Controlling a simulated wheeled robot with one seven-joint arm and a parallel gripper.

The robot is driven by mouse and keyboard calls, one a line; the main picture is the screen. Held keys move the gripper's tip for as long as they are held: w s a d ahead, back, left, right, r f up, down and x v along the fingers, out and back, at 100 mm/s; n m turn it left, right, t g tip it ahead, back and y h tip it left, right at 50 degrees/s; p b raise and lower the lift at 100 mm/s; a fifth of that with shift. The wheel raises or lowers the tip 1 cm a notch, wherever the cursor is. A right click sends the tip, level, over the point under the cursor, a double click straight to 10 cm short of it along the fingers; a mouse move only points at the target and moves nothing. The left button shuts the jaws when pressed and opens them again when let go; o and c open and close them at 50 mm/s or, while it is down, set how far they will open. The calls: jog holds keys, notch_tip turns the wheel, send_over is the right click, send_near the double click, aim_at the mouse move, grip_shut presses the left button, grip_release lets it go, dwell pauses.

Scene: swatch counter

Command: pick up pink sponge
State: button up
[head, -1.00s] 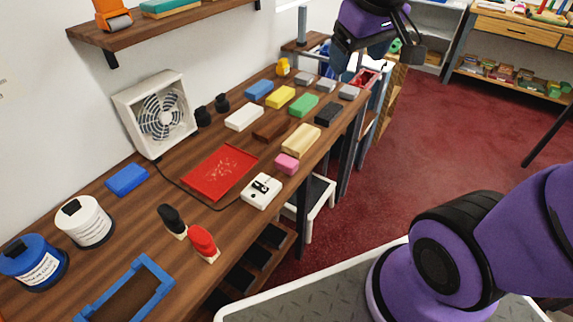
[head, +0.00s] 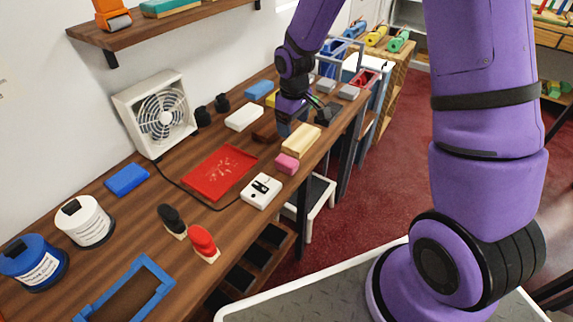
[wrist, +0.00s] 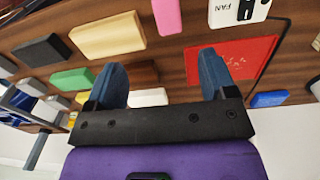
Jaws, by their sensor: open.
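The pink sponge (head: 287,164) lies on the wooden counter (head: 150,202), between the tan block and the white switch box. It also shows at the top of the wrist view (wrist: 167,16), cut off by the frame edge. My gripper (head: 292,128) is over the counter, behind the sponge and near the tan block. In the wrist view its two blue fingers (wrist: 162,78) are spread apart with nothing between them. The sponge is beyond the fingertips, not touched.
A tan block (head: 301,140), a brown block (head: 264,131), a white block (head: 244,117) and a black block (head: 327,113) lie around my gripper. A red tray (head: 220,172) and a white switch box (head: 262,191) are nearer. A fan (head: 158,112) stands by the wall.

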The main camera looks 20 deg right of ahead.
send_over(287, 160)
notch_tip(287, 160, down, 4)
jog(key=shift+n, duration=0.3)
jog(key=f, duration=0.6)
jog(key=shift+s+d, duration=0.2)
jog(key=shift+w+a+f, duration=0.15)
jog(key=shift+f, duration=1.15)
jog(key=shift+w+a+f, duration=0.1)
jog(key=shift+f, duration=1.2)
jog(key=shift+c, duration=0.4)
jog(key=c, duration=1)
jog(key=shift+r, duration=0.15)
